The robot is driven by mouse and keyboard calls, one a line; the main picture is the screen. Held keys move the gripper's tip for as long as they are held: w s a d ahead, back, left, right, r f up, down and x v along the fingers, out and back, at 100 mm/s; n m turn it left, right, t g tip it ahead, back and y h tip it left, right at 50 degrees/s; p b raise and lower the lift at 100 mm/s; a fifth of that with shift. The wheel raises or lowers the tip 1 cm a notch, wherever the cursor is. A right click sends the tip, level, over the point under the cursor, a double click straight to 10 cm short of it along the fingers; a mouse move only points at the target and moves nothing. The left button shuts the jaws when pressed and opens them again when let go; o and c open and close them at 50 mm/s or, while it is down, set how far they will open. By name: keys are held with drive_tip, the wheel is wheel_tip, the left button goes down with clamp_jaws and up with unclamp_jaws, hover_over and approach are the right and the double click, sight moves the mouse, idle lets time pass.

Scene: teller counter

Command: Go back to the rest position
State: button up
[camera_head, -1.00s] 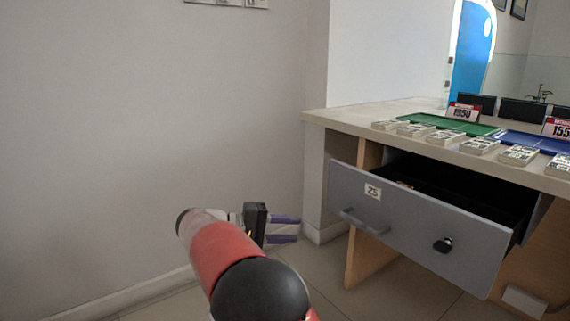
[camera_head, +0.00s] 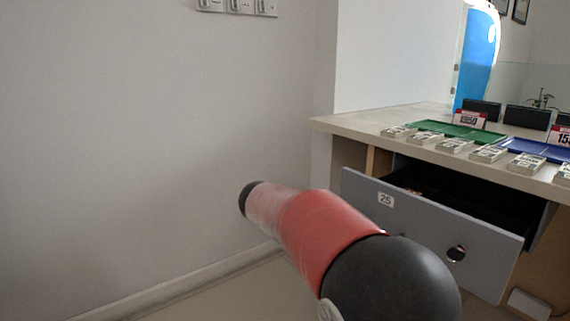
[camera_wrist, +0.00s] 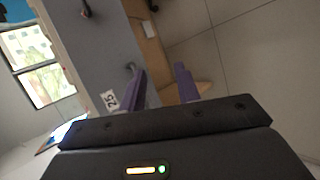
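My gripper (camera_wrist: 163,86) shows in the wrist view with its two purple fingers apart and nothing between them. In the head view my red and black arm covers the lower middle, and the gripper is hidden behind it. A grey drawer (camera_head: 420,222) labelled 25 stands pulled out under the counter. The same drawer front (camera_wrist: 92,45) shows in the wrist view, close beyond the left finger. How near they are is hard to tell.
The counter (camera_head: 355,123) bears several banknote stacks (camera_head: 453,145), a green tray (camera_head: 440,128), a blue tray (camera_head: 530,148) and price-like number signs (camera_head: 470,119). A bare wall (camera_head: 150,130) with switches (camera_head: 240,5) fills the left. Floor is clear along the wall.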

drive_tip(key=s+d+r+m+y+p, duration=0.1)
drive_tip(key=s+d+y, duration=0.2)
drive_tip(key=s, duration=0.3)
drive_tip(key=s+d+r+y+p, duration=0.1)
drive_tip(key=s+d+y+p, duration=0.15)
drive_tip(key=s, duration=0.35)
drive_tip(key=s+a+m+t+y+p, duration=0.1)
drive_tip(key=s+t+y, duration=0.3)
drive_tip(key=s, duration=0.8)
drive_tip(key=shift+s+a+f+m+y+p, duration=0.15)
drive_tip(key=shift+s+a+m+y+p, duration=0.15)
drive_tip(key=shift+m+y+p, duration=0.25)
